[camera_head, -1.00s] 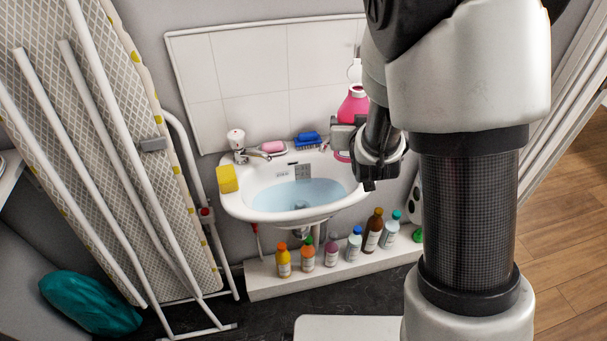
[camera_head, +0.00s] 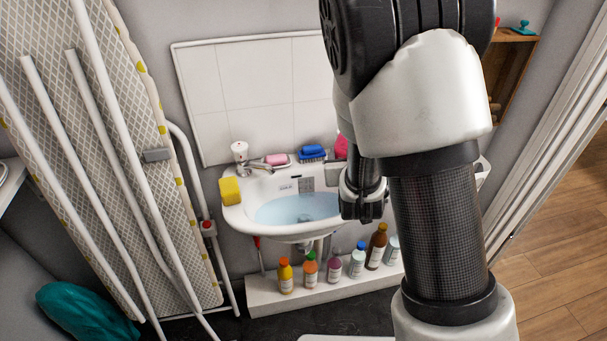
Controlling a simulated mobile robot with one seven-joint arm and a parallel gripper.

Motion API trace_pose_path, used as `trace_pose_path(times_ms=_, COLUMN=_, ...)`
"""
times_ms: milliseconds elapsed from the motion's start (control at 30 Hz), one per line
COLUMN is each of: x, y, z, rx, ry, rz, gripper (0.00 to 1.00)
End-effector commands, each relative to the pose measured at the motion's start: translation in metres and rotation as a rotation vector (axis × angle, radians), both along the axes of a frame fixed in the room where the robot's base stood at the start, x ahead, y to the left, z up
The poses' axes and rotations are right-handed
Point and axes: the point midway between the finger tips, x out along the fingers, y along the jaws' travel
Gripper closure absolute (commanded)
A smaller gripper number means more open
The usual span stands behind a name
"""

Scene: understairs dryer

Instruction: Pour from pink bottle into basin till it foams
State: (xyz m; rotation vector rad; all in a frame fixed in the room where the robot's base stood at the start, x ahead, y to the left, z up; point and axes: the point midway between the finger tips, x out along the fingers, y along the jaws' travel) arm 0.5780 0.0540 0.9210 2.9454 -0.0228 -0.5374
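The pink bottle (camera_head: 341,147) shows only as a small pink patch at the back right of the basin; my arm hides the rest. The white basin (camera_head: 232,217) is on the wall and holds pale blue water (camera_head: 295,209), with no foam visible on it.
A yellow sponge (camera_head: 230,191), tap (camera_head: 240,153), pink soap (camera_head: 277,160) and blue brush (camera_head: 311,152) are on the basin's rim. Several small bottles stand on a white ledge (camera_head: 262,298) below. An ironing board (camera_head: 95,120) leans at left. A wooden shelf (camera_head: 512,65) is at upper right.

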Motion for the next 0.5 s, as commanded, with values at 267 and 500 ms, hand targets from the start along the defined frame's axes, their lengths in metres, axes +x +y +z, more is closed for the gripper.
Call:
trace_pose_path(times_ms=267, x=0.0, y=0.003, z=0.008, rx=-0.136, ry=-0.034, rz=0.002, gripper=0.78)
trace_pose_path(times_ms=500, x=0.0, y=0.005, z=0.005, rx=-0.253, ry=-0.06, rz=0.001, gripper=0.78)
